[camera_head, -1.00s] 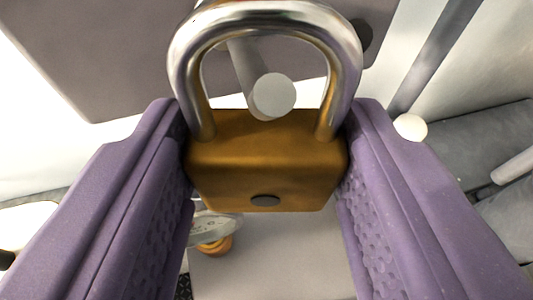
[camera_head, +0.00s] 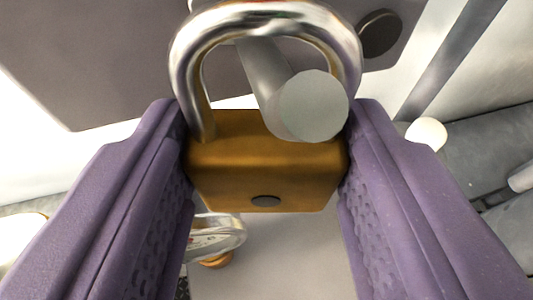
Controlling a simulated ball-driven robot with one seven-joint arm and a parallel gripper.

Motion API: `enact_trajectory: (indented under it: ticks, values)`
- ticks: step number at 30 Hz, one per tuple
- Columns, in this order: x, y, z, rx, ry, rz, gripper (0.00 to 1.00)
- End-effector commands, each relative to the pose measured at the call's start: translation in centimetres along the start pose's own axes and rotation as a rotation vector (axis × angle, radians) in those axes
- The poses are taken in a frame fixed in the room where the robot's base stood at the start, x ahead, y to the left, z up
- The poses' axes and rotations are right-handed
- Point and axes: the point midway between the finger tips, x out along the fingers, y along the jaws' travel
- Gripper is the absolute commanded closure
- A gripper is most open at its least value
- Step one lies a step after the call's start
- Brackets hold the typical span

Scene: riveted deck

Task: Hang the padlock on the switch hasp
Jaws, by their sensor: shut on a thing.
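My gripper (camera_head: 266,165) is shut on the padlock, with one purple finger on each side of its body. The padlock (camera_head: 235,160) has a brass body with a dark keyhole and a shiny steel shackle (camera_head: 190,60) pointing up in the picture. A grey round peg (camera_head: 312,105), which looks like the switch hasp, comes out from a grey-brown panel (camera_head: 120,50). The peg runs through the shackle opening towards the camera. Its round end covers part of the right shackle leg and the top of the body. I cannot tell whether peg and shackle touch.
A dark round knob (camera_head: 379,33) sits on the panel, right of the shackle. A white ball-like knob (camera_head: 427,133) is beyond the right finger. A round gauge-like thing (camera_head: 216,238) with a brass part shows below the padlock. Grey pipes lie at right.

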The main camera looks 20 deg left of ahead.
Motion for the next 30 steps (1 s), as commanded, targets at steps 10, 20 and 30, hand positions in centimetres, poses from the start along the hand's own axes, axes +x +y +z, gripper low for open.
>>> enact_trajectory:
  ticks: [10,20,30]
  values:
    - [0.0,0.0,0.0,0.000,0.000,0.000,0.22]
    - [-3.5,0.1,-0.1,0.000,-0.001,0.004,0.22]
    - [-7.7,0.0,0.0,0.000,0.000,0.000,0.22]
